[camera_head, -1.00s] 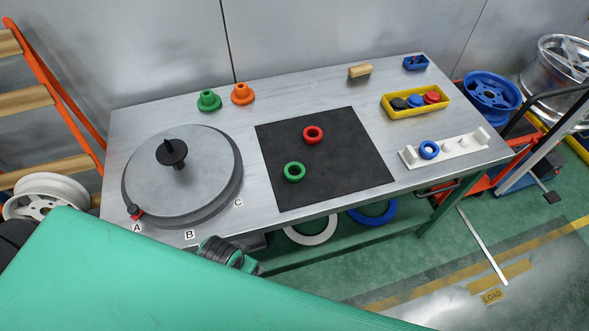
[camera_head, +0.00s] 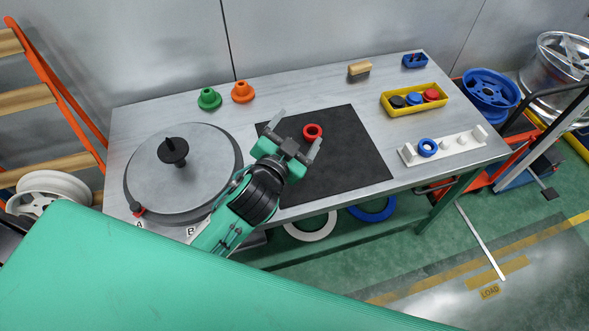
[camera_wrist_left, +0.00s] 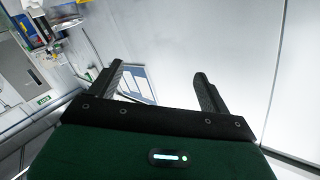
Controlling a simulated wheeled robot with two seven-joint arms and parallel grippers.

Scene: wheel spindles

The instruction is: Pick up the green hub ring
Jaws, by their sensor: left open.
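My left gripper (camera_head: 297,132) is open and empty above the black mat (camera_head: 345,165), its two fingers spread apart and pointing toward the back of the table. The green hub ring is hidden now behind my left gripper and wrist; in the earlier head view it lies on the near left part of the mat. A red hub ring (camera_head: 313,132) lies on the mat close to the right fingertip in the picture. The left wrist view shows the open fingers (camera_wrist_left: 158,88) against the wall, with no ring between them. My right gripper is not in view.
A grey turntable (camera_head: 205,185) with a black spindle knob (camera_head: 173,151) stands at left. Green (camera_head: 209,98) and orange (camera_head: 242,92) flanged hubs stand behind. A yellow tray (camera_head: 416,111) of parts and a white rack (camera_head: 465,146) with a blue ring (camera_head: 427,147) are at right.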

